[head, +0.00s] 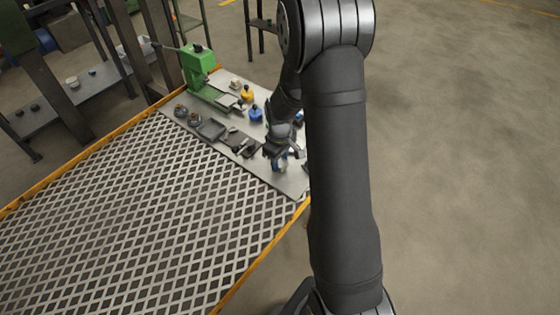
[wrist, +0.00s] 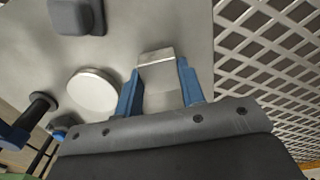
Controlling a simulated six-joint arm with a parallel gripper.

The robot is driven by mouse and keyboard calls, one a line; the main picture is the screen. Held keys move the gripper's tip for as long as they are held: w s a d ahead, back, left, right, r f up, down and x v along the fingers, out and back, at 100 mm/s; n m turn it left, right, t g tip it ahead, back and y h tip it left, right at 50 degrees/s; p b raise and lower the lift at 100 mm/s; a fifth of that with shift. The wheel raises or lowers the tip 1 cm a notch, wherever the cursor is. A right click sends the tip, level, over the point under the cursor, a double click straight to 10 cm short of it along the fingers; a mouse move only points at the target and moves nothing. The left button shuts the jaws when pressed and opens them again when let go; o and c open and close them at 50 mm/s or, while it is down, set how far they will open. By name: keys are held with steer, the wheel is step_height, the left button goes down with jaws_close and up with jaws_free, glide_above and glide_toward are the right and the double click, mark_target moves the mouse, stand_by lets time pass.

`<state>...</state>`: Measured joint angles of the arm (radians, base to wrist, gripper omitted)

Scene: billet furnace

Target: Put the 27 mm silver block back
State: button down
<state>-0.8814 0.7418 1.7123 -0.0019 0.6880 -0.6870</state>
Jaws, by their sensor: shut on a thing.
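The silver block (wrist: 158,56) is a plain metal block between the two blue fingers of my gripper (wrist: 160,78) in the wrist view. The fingers touch it on both sides, and its far end shows past them. In the head view my gripper (head: 278,158) is low over the right end of the grey work plate (head: 290,183). The block is too small and too covered there to make out clearly. I cannot tell whether it touches the plate or hangs just above it.
A pale round disc (wrist: 93,92) and a dark grey block (wrist: 77,16) lie left of my gripper in the wrist view. A green press (head: 197,66), a yellow item (head: 247,93) and a blue item (head: 256,114) stand farther back. An orange-edged grating (head: 130,215) borders the plate.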

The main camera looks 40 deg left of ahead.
mark_target(280, 162)
steer(key=shift+f, duration=0.4)
steer(key=shift+f, duration=0.15)
steer(key=c, duration=0.9)
jaws_free()
step_height(280, 162, up, 12)
steer(key=shift+r, duration=0.2)
steer(key=shift+f, duration=0.1)
